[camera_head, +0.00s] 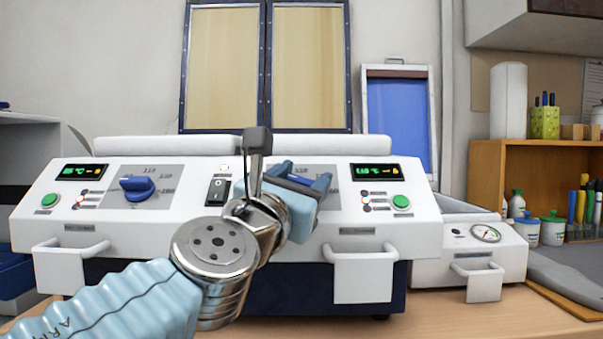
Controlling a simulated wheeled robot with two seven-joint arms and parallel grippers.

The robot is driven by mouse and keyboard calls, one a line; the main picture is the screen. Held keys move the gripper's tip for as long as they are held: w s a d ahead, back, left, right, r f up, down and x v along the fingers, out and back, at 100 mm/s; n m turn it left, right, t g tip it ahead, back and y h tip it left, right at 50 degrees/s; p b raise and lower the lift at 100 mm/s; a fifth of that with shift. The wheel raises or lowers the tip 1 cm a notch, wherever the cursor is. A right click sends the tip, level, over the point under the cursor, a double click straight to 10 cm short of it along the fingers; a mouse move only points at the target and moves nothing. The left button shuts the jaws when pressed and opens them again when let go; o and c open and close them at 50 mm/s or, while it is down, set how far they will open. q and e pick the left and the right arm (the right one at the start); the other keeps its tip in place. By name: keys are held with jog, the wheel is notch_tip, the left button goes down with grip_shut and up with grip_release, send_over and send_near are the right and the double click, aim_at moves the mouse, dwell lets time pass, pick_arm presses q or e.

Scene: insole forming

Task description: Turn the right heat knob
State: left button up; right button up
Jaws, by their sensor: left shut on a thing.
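The white heating machine (131,218) stands on the table with two dial panels. The right heat knob (300,180) is blue and sits on the grey right dial; my gripper hides most of it, so its pointing direction is unclear. My left gripper (302,177) reaches up in front of the right dial, with its fingers on either side of the knob, shut on it. The left heat knob (137,188) is blue and fully visible on its own dial. The right display (376,173) is lit green. My right gripper is not in view.
A black rocker switch (216,192) is just left of my wrist. Green buttons (401,201) and front handles (361,252) stick out from the machine. A gauge unit (486,234) stands at the right, beside a wooden shelf (488,165) with bottles.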

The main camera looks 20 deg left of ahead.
pick_arm(q)
jog(key=n+y+p, duration=0.1)
jog(key=n+y, duration=0.6)
jog(key=y, duration=0.1)
jog(key=shift+n+p, duration=0.3)
jog(key=shift+r+n+y, duration=0.1)
jog(key=shift+n+y, duration=0.2)
jog(key=shift+y, duration=0.2)
jog(key=o, duration=1)
jog(key=shift+c, duration=0.2)
jog(key=shift+s+d+f, duration=0.2)
jog(key=shift+s+f, duration=0.05)
jog(key=shift+s, duration=0.1)
jog(key=b+v, duration=0.2)
jog(key=v, duration=1.1)
